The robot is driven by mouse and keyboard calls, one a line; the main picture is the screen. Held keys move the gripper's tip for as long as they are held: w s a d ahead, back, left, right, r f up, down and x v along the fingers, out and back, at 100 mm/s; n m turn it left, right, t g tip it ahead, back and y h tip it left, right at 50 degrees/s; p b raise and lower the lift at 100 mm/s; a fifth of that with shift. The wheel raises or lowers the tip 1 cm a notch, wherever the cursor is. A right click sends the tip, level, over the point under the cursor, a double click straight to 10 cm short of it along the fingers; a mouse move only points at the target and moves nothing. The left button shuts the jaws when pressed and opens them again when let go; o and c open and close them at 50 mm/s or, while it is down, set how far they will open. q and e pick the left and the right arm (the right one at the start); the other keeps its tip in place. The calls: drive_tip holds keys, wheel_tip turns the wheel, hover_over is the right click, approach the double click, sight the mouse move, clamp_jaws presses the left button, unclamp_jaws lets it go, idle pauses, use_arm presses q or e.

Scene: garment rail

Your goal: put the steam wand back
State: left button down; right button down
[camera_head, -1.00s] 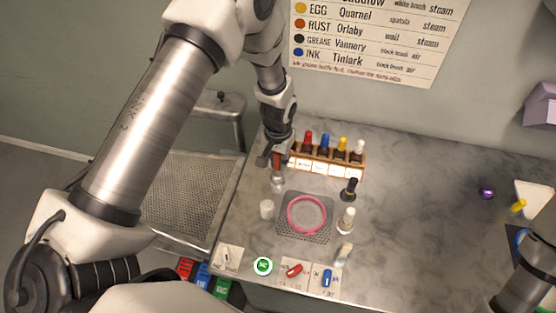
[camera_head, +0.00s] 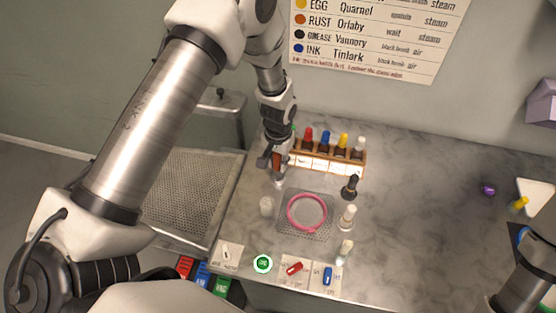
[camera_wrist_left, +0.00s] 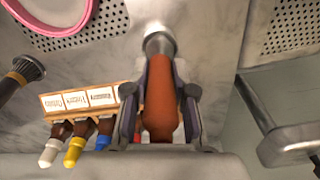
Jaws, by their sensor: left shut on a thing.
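The steam wand has an orange-brown handle and a pale metal end. My left gripper (camera_head: 277,160) is shut around the handle, beside the left end of the bottle rack. In the left wrist view the handle (camera_wrist_left: 160,100) sits between the two fingers, and the metal end (camera_wrist_left: 158,40) points away from the gripper. In the head view the metal end (camera_head: 280,182) points down close to the counter; I cannot tell whether it touches. The wand's holder cannot be made out. My right gripper is not in view.
A wooden rack (camera_head: 325,163) with several coloured-cap bottles stands right of the gripper. A perforated metal tray (camera_head: 185,195) lies left.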

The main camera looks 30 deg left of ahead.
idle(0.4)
use_arm(q)
drive_tip(key=shift+f, duration=0.25)
drive_tip(key=c, duration=0.6)
unclamp_jaws()
drive_tip(key=shift+o, duration=0.2)
drive_tip(key=shift+r, duration=0.1)
drive_tip(key=shift+r+p, duration=2.75)
drive_tip(key=shift+r, duration=0.95)
drive_tip(key=shift+f, duration=0.1)
